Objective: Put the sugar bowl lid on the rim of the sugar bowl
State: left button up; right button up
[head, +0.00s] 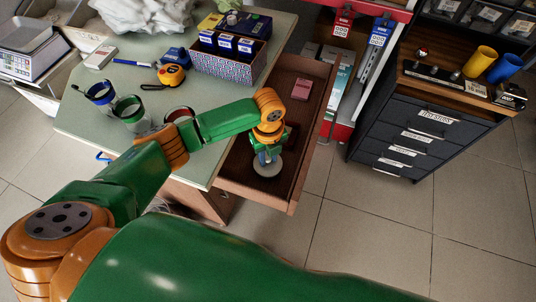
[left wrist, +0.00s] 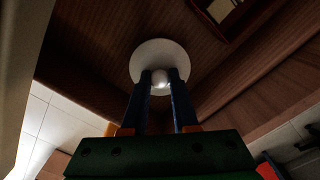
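The sugar bowl lid (head: 267,165) is a pale round disc low in the open drawer (head: 292,200). In the left wrist view the lid (left wrist: 160,52) has a small light knob between the two dark fingers. My left gripper (head: 264,154) points down into the drawer, and its fingers (left wrist: 161,80) appear closed on both sides of that knob. I cannot tell whether the lid touches the drawer floor. I cannot surely pick out the sugar bowl. A round vessel with a red rim (head: 180,113) on the table is partly hidden by my left arm. My right gripper is not in view.
Cups with blue (head: 100,92) and green (head: 130,108) rims stand on the green table (head: 90,125). An orange tape measure (head: 171,75) and a patterned box (head: 225,68) are behind them. A small red box (head: 302,89) lies in the drawer. A dark drawer cabinet (head: 400,135) stands right.

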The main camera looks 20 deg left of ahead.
aim_at(268, 159)
pick_arm(q)
jog(key=o, duration=0.4)
jog(key=shift+c, duration=0.2)
notch_tip(268, 159, up, 13)
jog(key=p, duration=0.2)
jog(key=shift+s+f, duration=0.1)
